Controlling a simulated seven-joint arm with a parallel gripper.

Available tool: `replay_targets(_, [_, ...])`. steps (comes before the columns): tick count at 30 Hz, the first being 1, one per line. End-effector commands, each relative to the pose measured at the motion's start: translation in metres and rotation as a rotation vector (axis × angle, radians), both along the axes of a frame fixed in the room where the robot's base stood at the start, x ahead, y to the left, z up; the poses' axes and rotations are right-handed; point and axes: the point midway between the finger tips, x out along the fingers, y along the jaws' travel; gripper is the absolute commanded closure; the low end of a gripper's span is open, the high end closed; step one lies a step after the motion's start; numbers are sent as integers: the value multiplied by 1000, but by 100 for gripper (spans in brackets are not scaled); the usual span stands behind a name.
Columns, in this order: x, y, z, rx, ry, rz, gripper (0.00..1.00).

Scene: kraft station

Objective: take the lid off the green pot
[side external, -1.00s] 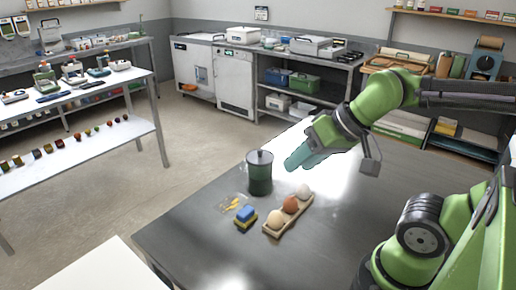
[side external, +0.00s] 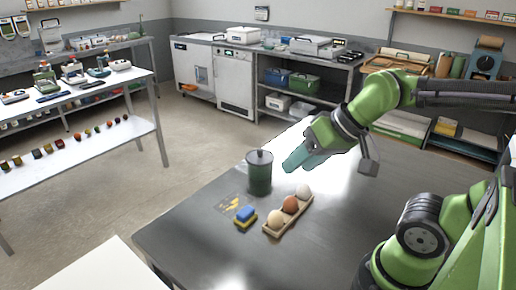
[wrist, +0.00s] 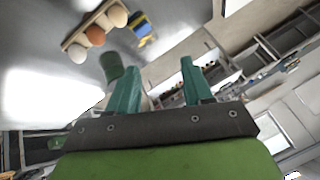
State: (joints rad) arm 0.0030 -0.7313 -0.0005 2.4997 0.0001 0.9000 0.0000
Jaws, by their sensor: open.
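The green pot (side external: 259,178) stands upright on the dark metal table. Its grey lid (side external: 260,157) with a small knob sits on top. In the wrist view the pot (wrist: 111,66) shows just beyond the left finger, partly hidden by it. My gripper (side external: 291,165) is to the right of the pot in the side view, at about lid height and apart from it. In the wrist view its two teal fingers (wrist: 158,75) are spread with nothing between them.
An egg holder (side external: 270,231) with several eggs lies in front of the pot. A blue and yellow sponge (side external: 245,217) lies left of it, beside a yellow-marked patch (side external: 233,204). The table's right side (side external: 400,180) is clear.

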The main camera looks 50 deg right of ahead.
Motion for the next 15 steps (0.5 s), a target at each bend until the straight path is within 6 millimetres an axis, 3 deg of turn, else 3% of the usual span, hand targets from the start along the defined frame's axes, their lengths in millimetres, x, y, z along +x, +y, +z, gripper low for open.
replay_targets(5, [30, -13, -7, 8, 96, -38, 50])
replay_targets(11, [98, -52, 0, 1, 231, -125, 50])
replay_targets(15, [148, -88, -4, -22, 325, -200, 50])
